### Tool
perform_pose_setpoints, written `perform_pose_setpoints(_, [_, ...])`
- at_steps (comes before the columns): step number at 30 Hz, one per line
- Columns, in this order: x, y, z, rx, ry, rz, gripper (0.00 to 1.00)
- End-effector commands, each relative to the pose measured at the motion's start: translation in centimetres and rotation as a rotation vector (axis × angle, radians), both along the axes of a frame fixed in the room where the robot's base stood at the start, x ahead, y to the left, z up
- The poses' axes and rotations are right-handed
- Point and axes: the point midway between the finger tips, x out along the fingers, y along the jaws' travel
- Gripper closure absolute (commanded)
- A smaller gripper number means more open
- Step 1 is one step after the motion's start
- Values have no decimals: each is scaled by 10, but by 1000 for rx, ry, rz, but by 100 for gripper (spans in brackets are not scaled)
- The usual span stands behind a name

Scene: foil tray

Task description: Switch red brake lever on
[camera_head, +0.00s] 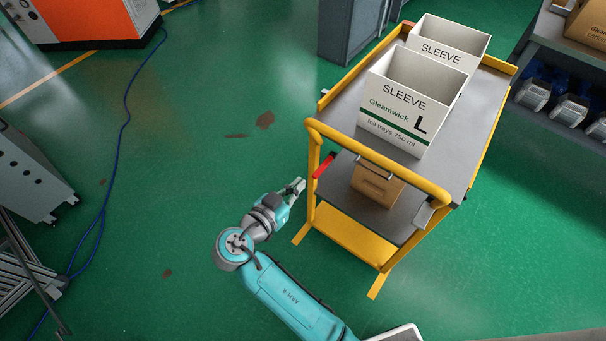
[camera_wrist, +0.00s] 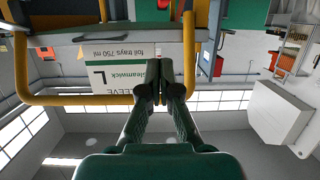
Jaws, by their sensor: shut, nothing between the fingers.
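The red brake lever (camera_head: 323,165) sticks out at the left end of the yellow cart (camera_head: 313,185), beside the yellow frame post and below the push handle. It is tilted, with its upper end toward the right. My gripper (camera_head: 298,186) is just left of the cart and a little below and left of the lever, apart from it in the picture. The fingers are closed together and empty. In the wrist view the shut fingers (camera_wrist: 159,82) point toward the cart, with the yellow handle around them. I cannot surely make out the lever there.
Two white sleeve boxes stand on the cart's top; the nearer box (camera_head: 395,130) also shows in the wrist view (camera_wrist: 116,78). A brown box (camera_head: 377,185) sits on the shelf below. The green floor left of the cart is open, with a blue cable (camera_head: 111,180) farther left.

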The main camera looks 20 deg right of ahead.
Motion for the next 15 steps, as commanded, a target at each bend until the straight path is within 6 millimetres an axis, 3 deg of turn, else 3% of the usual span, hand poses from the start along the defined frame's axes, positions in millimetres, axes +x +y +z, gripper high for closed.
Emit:
perform_pose_setpoints(5, [2, 7, 10, 7, -30, -34, 100])
perform_pose_setpoints(15, [2, 6, 10, 7, -32, -36, 100])
